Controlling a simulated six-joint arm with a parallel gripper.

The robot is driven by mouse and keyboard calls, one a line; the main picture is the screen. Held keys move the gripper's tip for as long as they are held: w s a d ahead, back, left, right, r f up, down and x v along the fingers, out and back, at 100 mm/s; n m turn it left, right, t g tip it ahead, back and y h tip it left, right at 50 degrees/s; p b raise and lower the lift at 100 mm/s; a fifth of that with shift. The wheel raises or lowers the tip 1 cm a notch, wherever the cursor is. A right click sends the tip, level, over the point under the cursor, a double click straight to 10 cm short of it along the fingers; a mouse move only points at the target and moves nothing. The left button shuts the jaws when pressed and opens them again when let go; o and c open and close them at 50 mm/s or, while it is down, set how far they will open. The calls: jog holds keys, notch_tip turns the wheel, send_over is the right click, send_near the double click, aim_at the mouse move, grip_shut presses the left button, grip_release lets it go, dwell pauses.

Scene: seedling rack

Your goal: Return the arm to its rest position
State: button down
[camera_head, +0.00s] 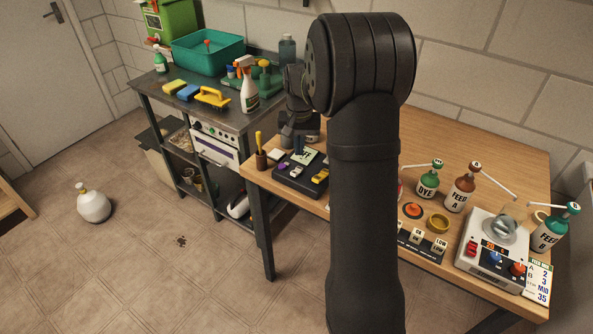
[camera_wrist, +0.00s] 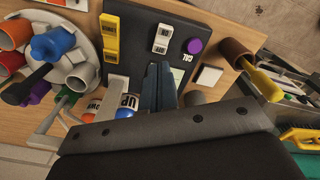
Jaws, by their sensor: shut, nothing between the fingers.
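My gripper (camera_head: 298,143) hangs over the far left end of the wooden table, just above a dark tray. In the wrist view its two blue-grey fingers (camera_wrist: 158,88) lie together, shut with nothing between them. My black arm stands upright across the middle of the head view and hides part of the table. The dark tray (camera_head: 290,181) holds small items. I cannot tell whether the fingertips touch the tray.
A brown cup with a yellow-handled tool (camera_head: 261,158) stands beside the tray. A round holder (camera_wrist: 85,45) with several coloured tubes is close in the wrist view. Bottles (camera_head: 461,190) and a white device (camera_head: 492,250) stand right. A metal bench (camera_head: 225,118) with a spray bottle (camera_head: 249,88) is left.

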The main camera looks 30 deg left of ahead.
aim_at(299, 168)
jog(key=shift+r, duration=0.5)
notch_tip(299, 168, down, 7)
jog(key=shift+r, duration=0.8)
jog(key=shift+f, duration=0.15)
